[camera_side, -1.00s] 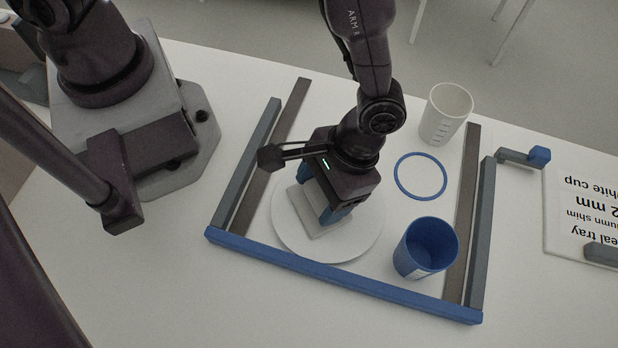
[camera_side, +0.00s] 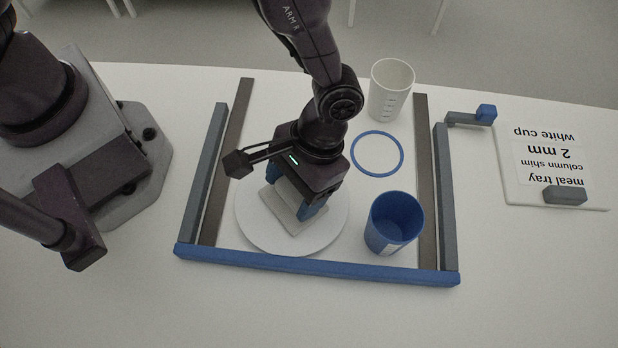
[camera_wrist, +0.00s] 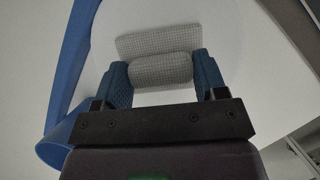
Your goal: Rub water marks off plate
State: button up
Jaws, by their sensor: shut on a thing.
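A round white plate (camera_side: 250,230) lies flat within the framed area in the side view. My gripper (camera_side: 289,208) is over the plate, pointing down, with its blue fingers shut on a pale cloth (camera_side: 282,221). The cloth lies flat against the plate's top. In the wrist view, the fingers of my gripper (camera_wrist: 163,74) pinch a rolled part of the finely checked cloth (camera_wrist: 158,42), and a flat part spreads beyond them. The cloth and gripper hide the plate's middle. I cannot make out any water marks.
A blue cup (camera_side: 394,222) stands close right of the plate. A white cup (camera_side: 390,92) and a flat blue ring (camera_side: 377,154) are behind it. A blue front bar (camera_side: 310,268) and grey side bars (camera_side: 204,170) border the area. A labelled board (camera_side: 520,185) lies right.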

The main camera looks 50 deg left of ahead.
jog(key=s+a, duration=0.2)
jog(key=s, duration=0.1)
jog(key=shift+a, duration=0.4)
notch_tip(320, 180, up, 8)
dwell(0.3)
jog(key=shift+w, duration=0.1)
jog(key=w+a+r, duration=0.3)
jog(key=w+a, duration=0.5)
jog(key=a, duration=0.3)
jog(key=w+a+r, duration=0.4)
jog(key=w+a, duration=0.4)
jog(key=a, duration=0.4)
jog(key=shift+w+a, duration=0.3)
jog(key=shift+w, duration=0.05)
jog(key=shift+r, duration=0.1)
